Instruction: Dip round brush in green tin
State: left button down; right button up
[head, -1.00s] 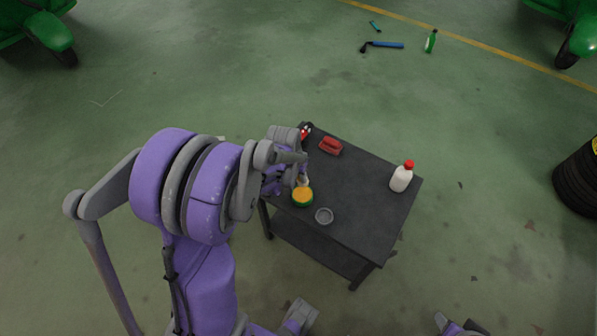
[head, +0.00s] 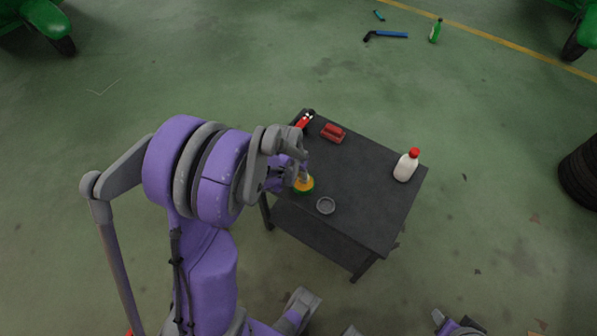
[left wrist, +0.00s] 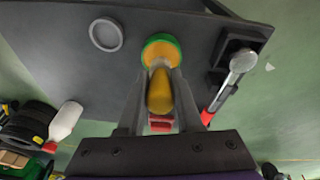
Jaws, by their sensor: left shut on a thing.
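The green tin (head: 303,190) with yellow-orange contents stands on the dark table's near left part. It also shows in the left wrist view (left wrist: 176,42). My left gripper (head: 293,176) is beside and above the tin, mostly hidden behind its own arm in the head view. In the left wrist view its fingers (left wrist: 160,100) are shut on the round brush (left wrist: 160,92), whose rounded yellow handle shows between them. The brush overlaps the tin's mouth in both views. Its bristles are hidden, so I cannot tell how deep they reach.
On the dark table (head: 365,190) are a grey ring-like dish (head: 326,205), a red block-like object (head: 333,133), a red-handled tool (head: 304,121) and a white bottle with a red cap (head: 405,166). The table's middle is clear. Tyres (head: 580,170) stand at the right.

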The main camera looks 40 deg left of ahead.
pick_arm(q)
jog(key=shift+f+b, duration=0.55)
jog(key=shift+f, duration=0.05)
dwell(1.9)
jog(key=shift+w+p+v, duration=0.25)
jog(key=shift+p+v, duration=0.6)
jog(key=shift+v, duration=0.3)
jog(key=shift+w+p+v, duration=0.25)
jog(key=shift+p+v, duration=0.55)
jog(key=shift+v, duration=0.35)
jog(key=shift+w+p+v, duration=0.3)
jog(key=shift+p+v, duration=0.55)
jog(key=shift+v, duration=0.3)
jog(key=shift+r, duration=0.2)
jog(key=shift+w+d, duration=0.1)
